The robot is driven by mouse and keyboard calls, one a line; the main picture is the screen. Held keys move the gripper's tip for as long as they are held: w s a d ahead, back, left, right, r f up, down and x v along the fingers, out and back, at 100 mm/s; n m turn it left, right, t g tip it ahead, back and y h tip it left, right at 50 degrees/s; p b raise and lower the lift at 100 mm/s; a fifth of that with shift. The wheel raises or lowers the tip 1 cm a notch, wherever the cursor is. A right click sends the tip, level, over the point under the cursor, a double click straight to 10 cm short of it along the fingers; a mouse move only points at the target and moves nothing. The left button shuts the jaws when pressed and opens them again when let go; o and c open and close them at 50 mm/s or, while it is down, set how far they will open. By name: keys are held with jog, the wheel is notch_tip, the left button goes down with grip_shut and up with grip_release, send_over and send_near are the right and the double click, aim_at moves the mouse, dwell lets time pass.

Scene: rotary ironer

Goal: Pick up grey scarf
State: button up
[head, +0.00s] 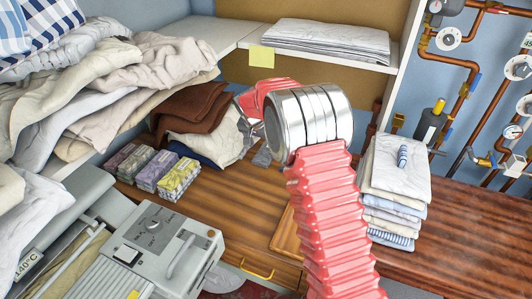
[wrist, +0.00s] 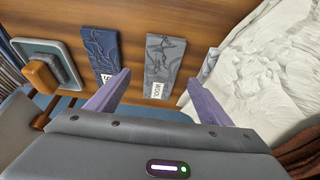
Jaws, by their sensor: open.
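The grey scarf (wrist: 163,62) lies flat and folded on the wooden table, with a white label reading "WOOL" at its near end. In the wrist view my gripper (wrist: 159,78) is open, one purple finger to each side of the scarf's near end. The jaws are empty; I cannot tell the exact height of the fingertips above the table. In the head view a small grey patch, perhaps the scarf (head: 262,156), shows below my arm, which hides the rest. My gripper (head: 247,118) is mostly hidden there too.
A dark blue folded cloth (wrist: 103,50) lies left of the scarf, and a crumpled cream cloth (wrist: 265,70) lies close on its right. A tray with a wooden block (wrist: 42,75) is farther left. A folded linen stack (head: 395,180) stands right of my arm. Bare table shows between the cloths.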

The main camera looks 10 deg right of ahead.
aim_at(265, 153)
jog(key=x, duration=0.5)
jog(key=shift+a, duration=0.15)
dwell(0.3)
jog(key=c, duration=1.1)
jog(key=shift+r, duration=0.1)
notch_tip(265, 153, up, 10)
jog(key=shift+f, duration=0.1)
dwell(0.7)
